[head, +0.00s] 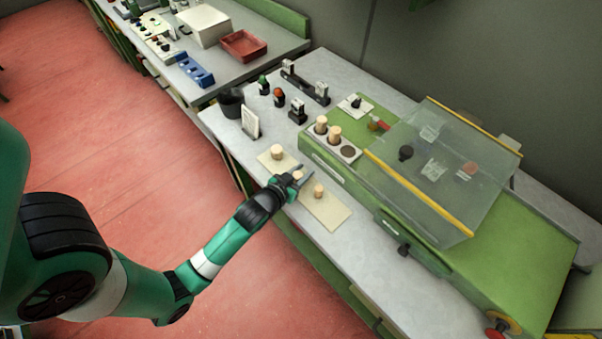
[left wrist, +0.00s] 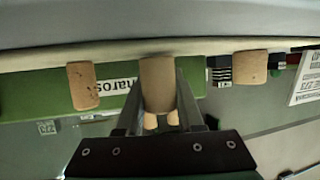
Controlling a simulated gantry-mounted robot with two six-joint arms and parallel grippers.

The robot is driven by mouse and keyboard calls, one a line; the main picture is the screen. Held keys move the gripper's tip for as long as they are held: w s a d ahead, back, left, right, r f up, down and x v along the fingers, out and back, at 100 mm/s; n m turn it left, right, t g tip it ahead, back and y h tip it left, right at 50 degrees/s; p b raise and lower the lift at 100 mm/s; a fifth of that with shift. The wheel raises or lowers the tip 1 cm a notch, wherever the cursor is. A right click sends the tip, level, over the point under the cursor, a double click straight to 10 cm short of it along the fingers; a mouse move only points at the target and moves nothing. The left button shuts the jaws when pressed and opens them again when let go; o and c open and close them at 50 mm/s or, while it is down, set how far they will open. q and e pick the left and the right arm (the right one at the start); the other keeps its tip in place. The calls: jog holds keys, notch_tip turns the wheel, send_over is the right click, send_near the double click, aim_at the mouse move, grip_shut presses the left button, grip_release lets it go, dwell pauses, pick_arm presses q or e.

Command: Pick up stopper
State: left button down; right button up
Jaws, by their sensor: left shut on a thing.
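My left gripper (head: 293,178) is shut on a cork stopper (head: 298,175) over the pale board on the bench. In the left wrist view this stopper (left wrist: 157,84) stands between the two fingers (left wrist: 157,98). I cannot tell whether it is clear of the board. One other stopper (head: 277,152) stands on the board beyond the gripper, and another stopper (head: 319,190) stands to the right of it. In the left wrist view, stoppers stand apart on either side, at the left (left wrist: 82,85) and right (left wrist: 250,67). My right gripper is not in view.
The pale board (head: 327,213) lies along the green machine (head: 345,172). A holder (head: 348,151) on the machine carries two stoppers (head: 334,133) and an open hole. A clear, yellow-edged cover (head: 430,165) rises to the right. A dark cup (head: 231,102) and a white card (head: 250,122) stand behind.

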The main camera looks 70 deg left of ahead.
pick_arm(q)
jog(key=r, duration=0.1)
jog(key=r+p, duration=0.2)
jog(key=r, duration=0.1)
jog(key=shift+s+d, duration=0.15)
jog(key=shift+d, duration=0.15)
jog(key=s+d+r+p, duration=0.6)
jog(key=s+d+r, duration=0.2)
jog(key=d, duration=0.2)
jog(key=shift+s+r, duration=0.15)
jog(key=shift+r, duration=0.2)
